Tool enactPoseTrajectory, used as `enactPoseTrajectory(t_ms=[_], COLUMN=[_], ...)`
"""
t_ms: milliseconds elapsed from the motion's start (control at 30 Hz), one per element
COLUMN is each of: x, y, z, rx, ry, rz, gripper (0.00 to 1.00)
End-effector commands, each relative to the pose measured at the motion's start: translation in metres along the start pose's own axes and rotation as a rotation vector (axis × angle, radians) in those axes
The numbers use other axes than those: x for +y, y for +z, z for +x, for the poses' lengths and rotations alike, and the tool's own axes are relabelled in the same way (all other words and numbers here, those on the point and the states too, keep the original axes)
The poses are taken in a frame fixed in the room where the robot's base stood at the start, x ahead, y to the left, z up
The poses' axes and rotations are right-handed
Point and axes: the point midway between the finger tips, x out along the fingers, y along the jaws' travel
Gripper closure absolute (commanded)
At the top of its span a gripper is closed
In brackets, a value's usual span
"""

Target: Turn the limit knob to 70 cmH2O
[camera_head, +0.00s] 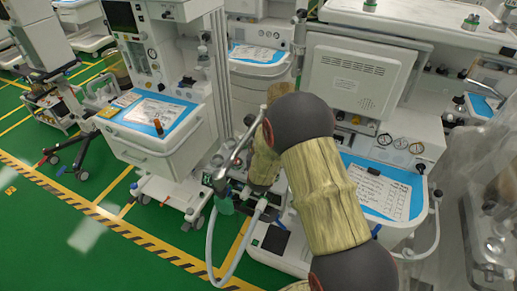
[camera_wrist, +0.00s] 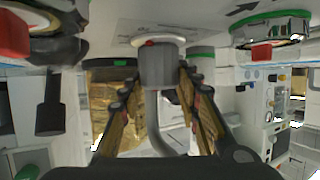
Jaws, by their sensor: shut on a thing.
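In the wrist view, a grey cylindrical knob (camera_wrist: 158,66) with a red and pale ring at its base sits on a pale panel with small dark print. I take it to be the limit knob; its pointer and the print are too small to read. My gripper (camera_wrist: 160,80) has its two fingers on either side of the knob, shut on it. In the head view, my arm hides the gripper's fingertips and the knob.
A green-rimmed fitting with a red part (camera_wrist: 268,36) is right of the knob, and a dark fitting (camera_wrist: 48,105) hangs left. In the head view, a pale hose (camera_head: 212,245) loops near my arm. A monitor (camera_head: 360,78) stands behind. Green floor is open at left.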

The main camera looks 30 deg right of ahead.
Motion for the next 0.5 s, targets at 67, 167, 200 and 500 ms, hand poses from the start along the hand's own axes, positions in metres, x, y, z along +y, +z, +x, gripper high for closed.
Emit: enactPoseTrajectory(t_ms=[67, 167, 200, 500], x=[-0.0012, -0.0005, -0.0003, 0.0000], y=[-0.0021, -0.0019, -0.0019, -0.0019], z=[0.0001, -0.0001, -0.0001, -0.0001], rx=[0.003, 0.002, 0.002, 0.002], ry=[0.015, 0.027, 0.029, 0.029], rz=[0.008, 0.012, 0.013, 0.013], gripper=[0.92, 0.92, 0.92, 0.64])
